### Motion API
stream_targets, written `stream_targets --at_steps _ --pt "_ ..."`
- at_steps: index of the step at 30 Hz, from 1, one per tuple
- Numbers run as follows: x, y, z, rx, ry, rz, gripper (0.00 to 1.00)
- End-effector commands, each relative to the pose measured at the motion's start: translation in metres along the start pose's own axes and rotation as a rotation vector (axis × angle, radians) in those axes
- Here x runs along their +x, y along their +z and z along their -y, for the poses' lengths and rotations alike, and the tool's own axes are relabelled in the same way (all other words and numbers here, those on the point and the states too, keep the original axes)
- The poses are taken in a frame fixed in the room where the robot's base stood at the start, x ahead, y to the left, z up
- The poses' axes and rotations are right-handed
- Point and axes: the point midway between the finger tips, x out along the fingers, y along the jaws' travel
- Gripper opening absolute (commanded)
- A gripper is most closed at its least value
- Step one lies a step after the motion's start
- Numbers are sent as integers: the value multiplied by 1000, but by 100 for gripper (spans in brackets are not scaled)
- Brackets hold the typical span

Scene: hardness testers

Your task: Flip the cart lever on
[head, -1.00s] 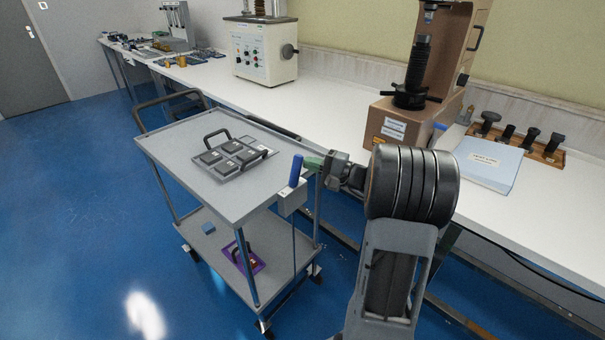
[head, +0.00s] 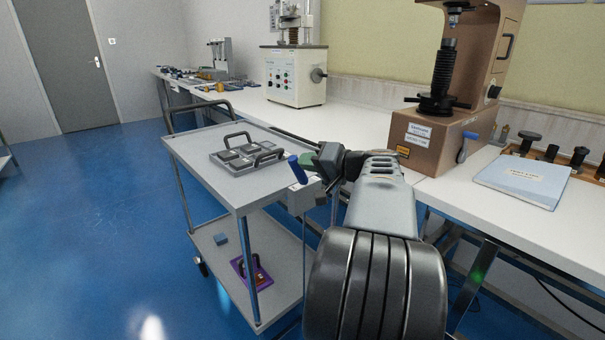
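The cart lever (head: 298,170) is a short blue handle on a small grey box (head: 302,200) at the near right corner of the grey cart (head: 205,152). The lever tilts, with its top end toward the left. My gripper (head: 309,161), with green at its fingertips, is right beside the lever on its right side. It seems to touch the lever or be very close. Whether its fingers are open or shut is too small to tell. My arm hides part of the box's right side and the cart's near right leg.
A tray with black handles (head: 232,163) sits on the cart top. The white bench (head: 465,205) with a brown tester (head: 425,140) and a blue binder (head: 522,180) stands behind. Floor at left is clear.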

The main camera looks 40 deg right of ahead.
Motion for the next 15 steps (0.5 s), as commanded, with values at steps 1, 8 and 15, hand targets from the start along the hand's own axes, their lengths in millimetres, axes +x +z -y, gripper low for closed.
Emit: stream_targets --at_steps 1,8,15 --pt "1 3 -2 -18 5 -1 0" --pt "1 5 0 -64 23 -3 0" --pt "2 5 2 -75 26 -3 0"
